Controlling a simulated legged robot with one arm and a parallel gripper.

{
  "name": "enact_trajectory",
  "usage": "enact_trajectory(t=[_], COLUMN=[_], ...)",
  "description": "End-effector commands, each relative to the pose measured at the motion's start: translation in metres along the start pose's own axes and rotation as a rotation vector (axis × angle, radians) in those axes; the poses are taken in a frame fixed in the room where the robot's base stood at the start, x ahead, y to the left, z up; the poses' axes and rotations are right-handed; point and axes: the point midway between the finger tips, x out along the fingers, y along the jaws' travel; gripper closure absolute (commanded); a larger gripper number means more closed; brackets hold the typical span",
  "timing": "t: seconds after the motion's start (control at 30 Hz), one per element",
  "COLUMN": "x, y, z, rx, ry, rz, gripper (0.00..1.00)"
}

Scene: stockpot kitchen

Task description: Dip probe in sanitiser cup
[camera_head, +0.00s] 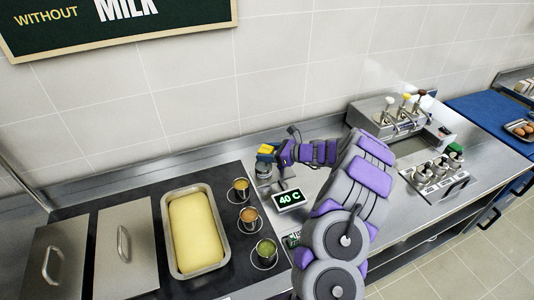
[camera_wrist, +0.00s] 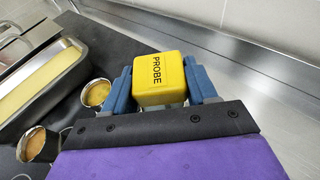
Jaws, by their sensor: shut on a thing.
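The probe has a yellow block handle marked PROBE (camera_wrist: 160,78), held upright between the blue fingers of my gripper (camera_wrist: 158,90) in the wrist view. In the head view the yellow probe handle (camera_head: 266,149) shows at the end of my arm, with my gripper (camera_head: 270,154) closed around it. A grey metal cup (camera_head: 263,170) stands directly under the handle, partly hidden by my gripper; it carries no readable label. The probe's stem is hidden, so I cannot tell whether it is inside the cup.
A display (camera_head: 290,199) reading 40 C stands just right of the cup. Small cups of yellow (camera_head: 240,190), orange (camera_head: 249,217) and green (camera_head: 265,252) contents stand left of my arm, by a tray of yellow food (camera_head: 224,226). A pump dispenser (camera_head: 375,118) stands further right.

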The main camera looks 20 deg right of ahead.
Motion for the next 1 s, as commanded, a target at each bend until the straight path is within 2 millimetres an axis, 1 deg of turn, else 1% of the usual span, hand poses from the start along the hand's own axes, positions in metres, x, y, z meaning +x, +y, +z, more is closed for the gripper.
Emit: enact_trajectory(t=[0.03, 0.1, 1.0], x=[-0.002, -0.004, -0.022], y=[0.0, 0.0, 0.001], z=[0.007, 0.012, 0.072], rx=[-0.001, 0.0, -0.001], ry=[0.0, 0.0, 0.0], rz=[0.0, 0.0, 0.001], gripper=[0.79, 0.79, 0.79])
